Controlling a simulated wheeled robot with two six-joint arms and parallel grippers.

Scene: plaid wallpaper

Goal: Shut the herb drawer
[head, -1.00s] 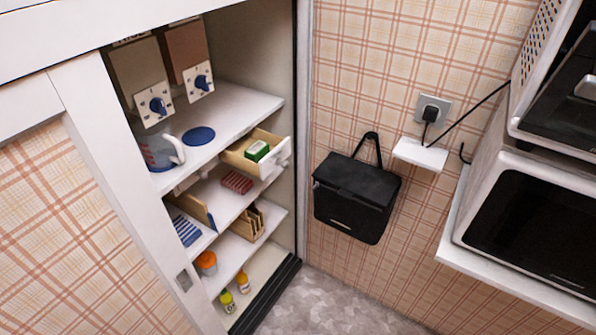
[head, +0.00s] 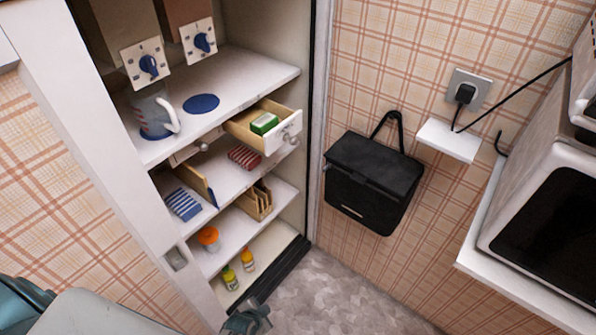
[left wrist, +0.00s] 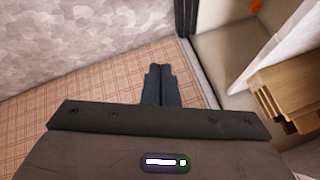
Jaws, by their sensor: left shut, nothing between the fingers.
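A small wooden drawer (head: 243,127) with a white front (head: 284,131) and a round knob stands pulled out under the upper shelf in the head view. A green and white box lies in it. I see no label naming it the herb drawer. A second white front with a knob (head: 203,146) is to its left, partly in shadow. My left gripper (head: 250,318) is low at the bottom edge, well below and in front of the open drawer, touching nothing visible. In the left wrist view its fingers (left wrist: 166,72) are together and empty. My right gripper is not in view.
The cupboard shelves hold a glass jug (head: 154,115), a blue disc (head: 202,103), a wooden rack (head: 257,202) and small bottles. A black bag (head: 372,182) hangs on the wall to the right. A white appliance (head: 540,190) stands at far right. The floor before the cupboard is clear.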

